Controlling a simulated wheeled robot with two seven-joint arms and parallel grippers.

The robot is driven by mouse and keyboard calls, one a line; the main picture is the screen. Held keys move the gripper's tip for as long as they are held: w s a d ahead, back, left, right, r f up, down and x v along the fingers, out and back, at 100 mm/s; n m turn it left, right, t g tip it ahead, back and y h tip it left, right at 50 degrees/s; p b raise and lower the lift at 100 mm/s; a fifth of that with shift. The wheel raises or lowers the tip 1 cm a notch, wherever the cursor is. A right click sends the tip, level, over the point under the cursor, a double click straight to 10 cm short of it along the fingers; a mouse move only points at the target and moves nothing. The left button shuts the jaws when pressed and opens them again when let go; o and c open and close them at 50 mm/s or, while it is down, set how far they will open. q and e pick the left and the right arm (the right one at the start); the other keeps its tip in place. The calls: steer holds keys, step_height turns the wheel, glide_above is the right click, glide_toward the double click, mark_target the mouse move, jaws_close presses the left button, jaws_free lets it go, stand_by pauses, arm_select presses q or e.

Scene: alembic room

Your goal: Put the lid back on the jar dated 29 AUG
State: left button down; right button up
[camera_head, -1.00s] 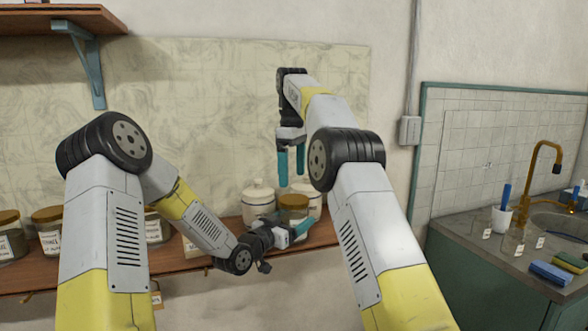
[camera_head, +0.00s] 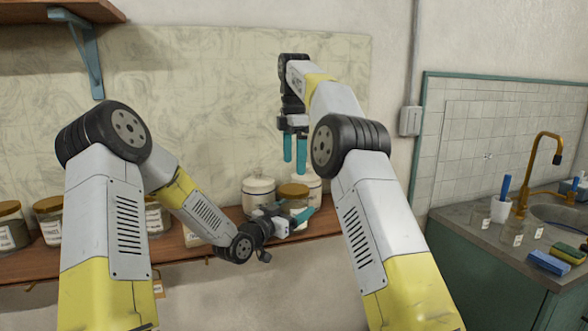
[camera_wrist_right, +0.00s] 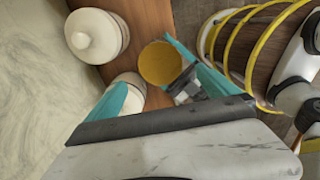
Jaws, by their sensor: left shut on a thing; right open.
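A jar with a tan round lid or top (camera_head: 293,190) stands on the wooden shelf; its tan top shows in the right wrist view (camera_wrist_right: 160,63). My left gripper (camera_head: 301,216) is low at its front and shut on this jar, partly hiding its body. My right gripper (camera_head: 295,166) is open and empty, pointing down above the tan top; its spread fingers also show in the right wrist view (camera_wrist_right: 163,76). A white crock with a knobbed lid (camera_head: 258,190) stands behind to the left. Another white crock (camera_head: 314,185) is partly hidden behind. I cannot read the 29 AUG date.
Several brown-lidded glass jars (camera_head: 47,218) stand on the shelf (camera_head: 200,256) to the left, partly behind my left arm. A bracketed upper shelf (camera_head: 60,12) is at top left. A sink counter (camera_head: 470,222) with a cup and sponges is at right.

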mark_target(294, 188)
steer(key=shift+f, duration=3.9)
steer(key=c, duration=1.5)
steer(key=m, duration=1.3)
steer(key=shift+m, duration=0.4)
steer(key=m, duration=1.4)
steer(key=o, duration=1.5)
